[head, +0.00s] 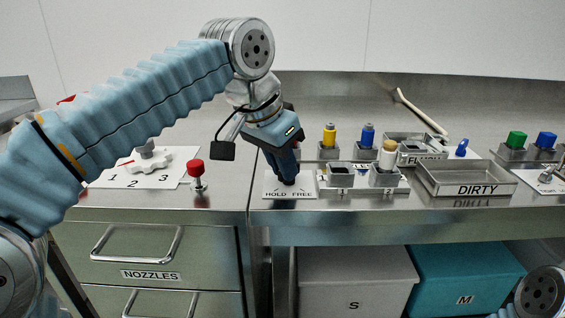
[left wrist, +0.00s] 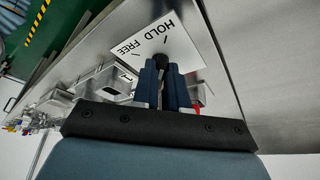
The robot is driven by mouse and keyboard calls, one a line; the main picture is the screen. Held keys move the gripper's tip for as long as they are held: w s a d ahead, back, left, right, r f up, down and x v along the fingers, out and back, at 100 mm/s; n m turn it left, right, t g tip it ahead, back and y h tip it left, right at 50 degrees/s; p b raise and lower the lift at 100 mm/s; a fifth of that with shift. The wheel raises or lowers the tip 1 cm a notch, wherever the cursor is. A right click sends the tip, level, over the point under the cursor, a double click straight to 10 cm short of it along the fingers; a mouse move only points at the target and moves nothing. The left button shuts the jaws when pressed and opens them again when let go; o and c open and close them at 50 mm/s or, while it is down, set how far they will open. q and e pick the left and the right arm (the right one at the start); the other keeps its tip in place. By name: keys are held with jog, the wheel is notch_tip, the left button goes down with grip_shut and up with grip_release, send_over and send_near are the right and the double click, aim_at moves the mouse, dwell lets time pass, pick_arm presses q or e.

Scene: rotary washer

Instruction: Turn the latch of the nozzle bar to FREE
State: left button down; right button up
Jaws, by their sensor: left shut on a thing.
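The white latch plate (head: 306,190) marked HOLD and FREE lies on the steel counter, and it also shows in the left wrist view (left wrist: 180,32). A dark latch knob (left wrist: 162,57) stands on it. My left gripper (head: 288,181) reaches down over the plate. Its blue fingers (left wrist: 161,68) are shut on the knob, close above the plate. The fingers hide most of the knob, and I cannot tell which mark it points at. My right gripper is not in view.
Blocks numbered 1 and 2 (head: 341,181) stand just right of the plate, beside a DIRTY tray (head: 510,187). A red button (head: 196,168) and a white dial (head: 163,168) are at left. Yellow (head: 329,134) and blue (head: 368,135) nozzles stand behind.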

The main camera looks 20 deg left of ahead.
pick_arm(q)
jog(key=shift+n, duration=0.4)
jog(key=n+y+p, duration=0.1)
jog(key=n, duration=0.1)
jog(key=n+p, duration=0.1)
jog(key=shift+s+d+r+n+t+y, duration=0.1)
jog(key=shift+d+r+n+t+y, duration=0.05)
jog(key=shift+d+n+t+y, duration=0.2)
jog(key=n+y+p, duration=0.1)
jog(key=n, duration=0.2)
jog(key=d+n+y+p, duration=0.1)
jog(key=n, duration=0.2)
jog(key=shift+y+p, duration=0.25)
jog(key=shift+p, duration=0.15)
jog(key=n, duration=0.1)
jog(key=n+g, duration=0.1)
jog(key=n, duration=0.1)
jog(key=shift+w+d+y, duration=0.1)
jog(key=shift+w+y, duration=0.1)
jog(key=shift+y, duration=0.2)
jog(key=shift+w+d+n+g+y, duration=0.15)
jog(key=shift+n+g+y, duration=0.3)
jog(key=shift+n, duration=1.4)
jog(key=c, duration=1.2)
grip_release()
jog(key=shift+o, duration=0.2)
